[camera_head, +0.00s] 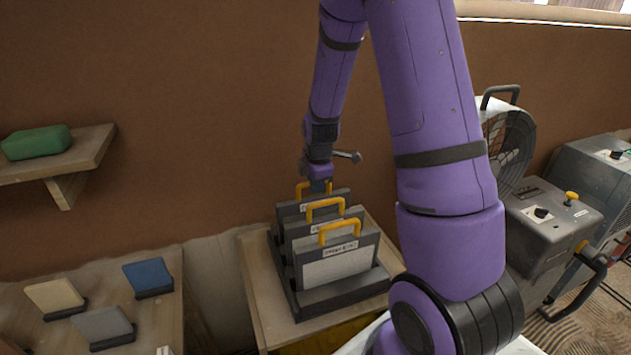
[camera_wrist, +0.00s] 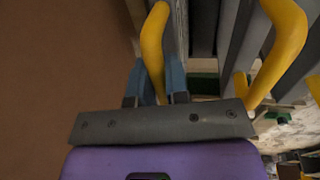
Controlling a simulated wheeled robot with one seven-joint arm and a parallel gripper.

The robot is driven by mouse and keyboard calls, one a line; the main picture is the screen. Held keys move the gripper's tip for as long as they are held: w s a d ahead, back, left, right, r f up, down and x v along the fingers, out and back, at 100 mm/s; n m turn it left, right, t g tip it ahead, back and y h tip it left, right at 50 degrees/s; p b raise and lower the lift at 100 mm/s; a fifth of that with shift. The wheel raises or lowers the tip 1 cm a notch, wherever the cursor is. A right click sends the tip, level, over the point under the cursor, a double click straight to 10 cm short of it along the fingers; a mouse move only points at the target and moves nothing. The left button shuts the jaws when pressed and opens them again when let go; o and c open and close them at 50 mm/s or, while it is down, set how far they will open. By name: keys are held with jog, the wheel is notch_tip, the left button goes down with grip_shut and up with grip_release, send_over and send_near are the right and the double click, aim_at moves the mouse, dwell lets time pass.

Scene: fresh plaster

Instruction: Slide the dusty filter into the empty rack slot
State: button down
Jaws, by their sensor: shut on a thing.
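My gripper (camera_head: 318,186) is shut on the yellow handle (camera_wrist: 154,48) of the rearmost filter (camera_head: 289,210). In the wrist view my gripper's two blue-grey fingers (camera_wrist: 158,86) stand on either side of that handle. This filter is upright in line with the rack's back; its lower part is hidden, so I cannot tell how deep it sits. A middle filter (camera_head: 296,230) and a front filter (camera_head: 336,268), both grey with yellow handles and white labels, stand upright in the dark rack (camera_head: 345,297). I cannot make out which filter is dusty, nor any empty slot.
The rack stands on a wooden table (camera_head: 262,290) against the brown wall. A left table (camera_head: 165,325) holds beige, grey and blue pads. A green block (camera_head: 36,142) lies on a wall shelf (camera_head: 88,150). A fan (camera_head: 510,150) and grey machines stand right.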

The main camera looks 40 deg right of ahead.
jog(key=shift+f, duration=0.1)
jog(key=c, duration=1)
grip_release()
jog(key=shift+c, duration=0.2)
notch_tip(320, 180, up, 10)
jog(key=s, duration=0.2)
jog(key=shift+a+r, duration=0.25)
jog(key=shift+a, duration=0.05)
